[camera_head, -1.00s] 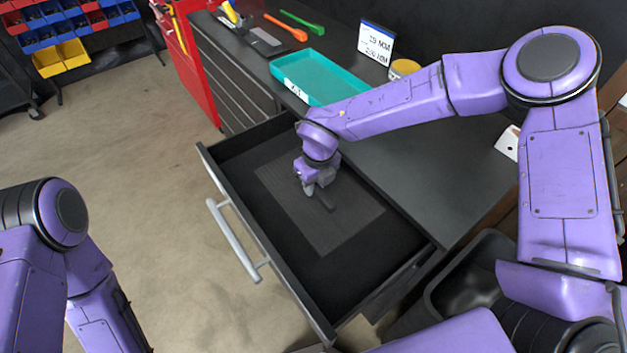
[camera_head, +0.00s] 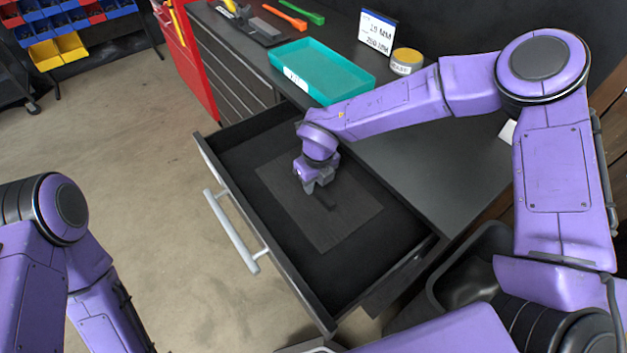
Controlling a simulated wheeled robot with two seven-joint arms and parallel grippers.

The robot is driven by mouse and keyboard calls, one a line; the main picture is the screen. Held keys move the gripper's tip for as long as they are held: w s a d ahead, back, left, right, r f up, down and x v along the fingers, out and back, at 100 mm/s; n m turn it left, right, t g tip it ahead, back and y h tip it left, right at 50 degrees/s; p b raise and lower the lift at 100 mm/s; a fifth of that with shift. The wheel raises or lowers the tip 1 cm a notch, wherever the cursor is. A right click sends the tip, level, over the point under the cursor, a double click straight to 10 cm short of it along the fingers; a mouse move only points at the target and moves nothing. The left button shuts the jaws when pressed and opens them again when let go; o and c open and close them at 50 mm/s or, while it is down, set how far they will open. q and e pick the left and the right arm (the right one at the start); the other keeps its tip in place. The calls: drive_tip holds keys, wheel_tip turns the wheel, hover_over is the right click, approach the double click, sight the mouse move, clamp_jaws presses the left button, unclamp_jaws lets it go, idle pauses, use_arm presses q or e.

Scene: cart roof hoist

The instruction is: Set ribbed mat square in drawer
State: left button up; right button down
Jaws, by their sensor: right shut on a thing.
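The ribbed mat (camera_head: 345,222) is a thin dark grey rectangle lying on the floor of the open black drawer (camera_head: 283,268). Its edges run roughly along the drawer walls, with bare floor around it. I cannot tell whether it is exactly square. My right gripper (camera_head: 320,187) points down over the middle of the mat and is shut, seemingly on the mat or a small dark raised piece on it. The wrist hides the grip and part of the mat's far edge. My left arm shows at the lower left, but its gripper is out of view.
The drawer's silver handle (camera_head: 232,232) faces the open floor on the left. On the bench stand a teal tray (camera_head: 350,75), a yellow-lidded tin (camera_head: 406,61) and a sign (camera_head: 377,32). A black bin (camera_head: 470,275) stands right of the drawer.

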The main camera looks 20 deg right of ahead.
drive_tip(key=c, duration=0.8)
unclamp_jaws()
drive_tip(key=shift+f, duration=0.1)
drive_tip(key=shift+c, duration=0.2)
wheel_tip(320, 180, up, 11)
drive_tip(key=s+b, duration=0.1)
drive_tip(key=shift+d, duration=0.2)
